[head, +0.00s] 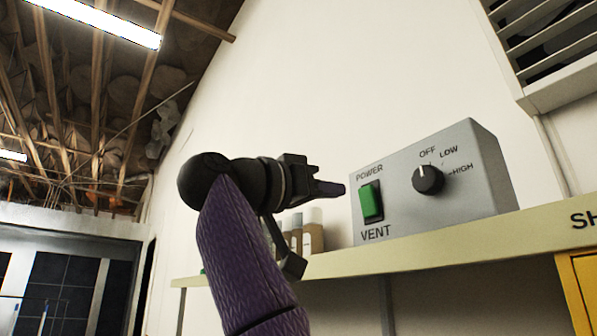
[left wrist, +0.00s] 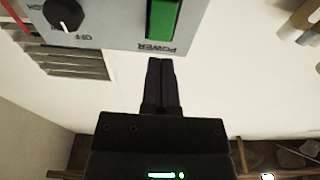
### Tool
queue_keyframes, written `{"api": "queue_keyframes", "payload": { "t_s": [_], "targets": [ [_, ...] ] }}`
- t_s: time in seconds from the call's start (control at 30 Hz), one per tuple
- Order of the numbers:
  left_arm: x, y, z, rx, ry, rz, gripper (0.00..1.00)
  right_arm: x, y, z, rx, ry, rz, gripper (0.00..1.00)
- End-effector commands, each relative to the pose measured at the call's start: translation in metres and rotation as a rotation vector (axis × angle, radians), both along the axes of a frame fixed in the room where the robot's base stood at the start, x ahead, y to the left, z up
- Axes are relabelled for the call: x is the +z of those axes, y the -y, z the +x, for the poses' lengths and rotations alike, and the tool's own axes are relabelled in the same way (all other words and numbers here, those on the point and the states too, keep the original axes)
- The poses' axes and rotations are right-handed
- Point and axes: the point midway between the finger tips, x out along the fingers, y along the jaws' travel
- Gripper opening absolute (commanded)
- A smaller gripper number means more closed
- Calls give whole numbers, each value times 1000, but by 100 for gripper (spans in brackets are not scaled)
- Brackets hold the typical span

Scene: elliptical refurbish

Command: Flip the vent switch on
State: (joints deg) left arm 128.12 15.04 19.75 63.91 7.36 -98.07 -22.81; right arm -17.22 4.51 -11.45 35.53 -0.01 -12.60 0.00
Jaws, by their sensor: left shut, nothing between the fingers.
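A grey control box (head: 485,172) stands on a cream shelf (head: 430,248) against the white wall. Its green rocker switch (head: 371,201) sits between the words POWER and VENT, on the left of its face. A black knob (head: 428,179) is to the right, marked OFF, LOW and HIGH. My left gripper (head: 342,189) is shut and empty, its fingertips just left of the box near the switch's upper part. In the left wrist view the box appears upside down; the shut fingers (left wrist: 161,62) point at the POWER label below the green switch (left wrist: 162,18). My right gripper is not in view.
Several bottles (head: 312,232) stand on the shelf left of the box, partly behind my left arm. A louvred vent (head: 550,45) is on the wall at upper right. A yellow cabinet (head: 580,285) is below the shelf at right.

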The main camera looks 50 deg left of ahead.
Motion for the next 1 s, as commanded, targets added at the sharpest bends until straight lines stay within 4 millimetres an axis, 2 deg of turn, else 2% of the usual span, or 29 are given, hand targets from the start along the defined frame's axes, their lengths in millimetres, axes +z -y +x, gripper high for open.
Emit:
{"api": "queue_keyframes", "payload": {
  "t_s": [0.1, 0.3, 1.0],
  "targets": [
    [7, 2, 22, -2, -3, 2, 0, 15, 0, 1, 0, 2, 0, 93],
    [9, 4, 44, 0, -1, 0, 0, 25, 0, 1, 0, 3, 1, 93],
    [10, 5, 53, 1, 0, 1, 0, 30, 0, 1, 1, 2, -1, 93]
  ]
}}
